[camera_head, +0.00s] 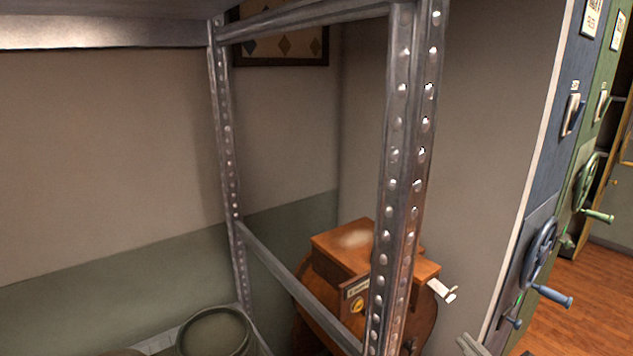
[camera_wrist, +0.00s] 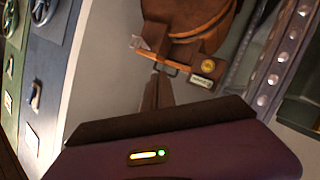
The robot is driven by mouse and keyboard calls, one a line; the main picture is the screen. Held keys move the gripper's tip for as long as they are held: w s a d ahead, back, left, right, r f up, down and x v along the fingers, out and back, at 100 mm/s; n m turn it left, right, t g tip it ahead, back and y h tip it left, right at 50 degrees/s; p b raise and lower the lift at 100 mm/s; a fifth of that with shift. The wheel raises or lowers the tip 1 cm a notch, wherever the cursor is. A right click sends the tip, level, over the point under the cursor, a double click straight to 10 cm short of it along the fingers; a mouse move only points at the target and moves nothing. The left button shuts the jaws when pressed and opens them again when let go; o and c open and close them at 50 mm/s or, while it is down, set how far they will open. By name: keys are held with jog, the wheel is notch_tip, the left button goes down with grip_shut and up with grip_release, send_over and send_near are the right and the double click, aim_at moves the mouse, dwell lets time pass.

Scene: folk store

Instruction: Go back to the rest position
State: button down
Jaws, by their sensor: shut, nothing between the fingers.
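My gripper (camera_wrist: 158,90) shows in the wrist view as dark fingers, closed together and empty, beyond a purple body with a small lit indicator. Past the fingertips is a brown wooden drum-shaped device with a box top, a round yellow badge and a pale handle. I cannot tell the exact gap between them. I cannot make out my gripper for sure in the head view.
A riveted metal shelf frame (camera_head: 402,170) stands in front of the wooden device (camera_head: 343,240). A round pot (camera_head: 215,335) sits at the bottom left. Blue and green cabinets with crank wheels (camera_head: 541,250) line the right. Wooden floor (camera_head: 590,300) shows beyond them.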

jog(key=s+a+f+m, duration=0.1)
jog(key=s+f+m, duration=0.1)
jog(key=s, duration=1)
jog(key=s+a+f+m, duration=0.2)
jog(key=s+f+m, duration=0.1)
jog(key=s, duration=0.9)
jog(key=s+a+f+m+h, duration=0.1)
jog(key=s+a+f+m, duration=0.1)
jog(key=s, duration=1)
jog(key=shift+s+a+f+m, duration=0.15)
jog(key=shift+s+f+m, duration=0.15)
jog(key=shift+f, duration=0.35)
